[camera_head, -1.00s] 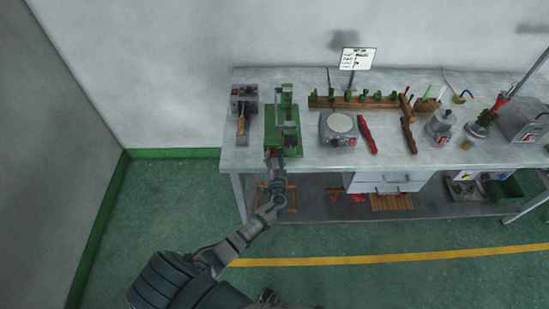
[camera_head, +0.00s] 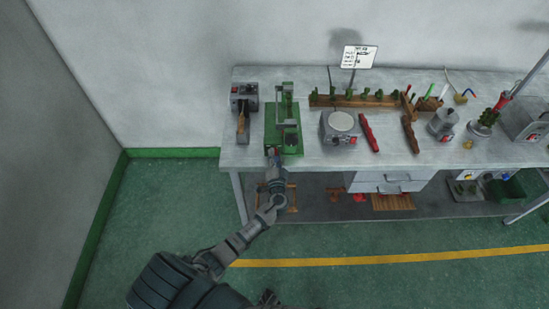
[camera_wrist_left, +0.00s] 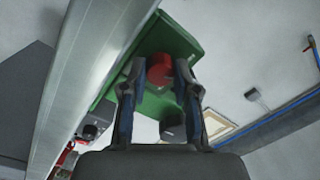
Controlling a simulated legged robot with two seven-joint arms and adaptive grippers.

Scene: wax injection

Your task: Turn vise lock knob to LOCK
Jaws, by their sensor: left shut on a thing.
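The green vise (camera_head: 291,139) stands near the front left edge of the workbench. Its lock knob is the red round part (camera_wrist_left: 160,70) on the green body in the left wrist view. My left gripper (camera_head: 274,157) reaches the front of the vise from below. In the left wrist view its two fingers (camera_wrist_left: 161,76) lie on either side of the red knob and are shut on it. Any lock marking is too small or hidden to read. My right gripper is in neither view.
A grey box with a wooden-handled part (camera_head: 244,94) stands left of the vise. A round-topped hotplate-like device (camera_head: 341,124) and a red tool (camera_head: 368,134) lie to its right. A wooden rack (camera_head: 350,101) stands behind. The floor in front is free.

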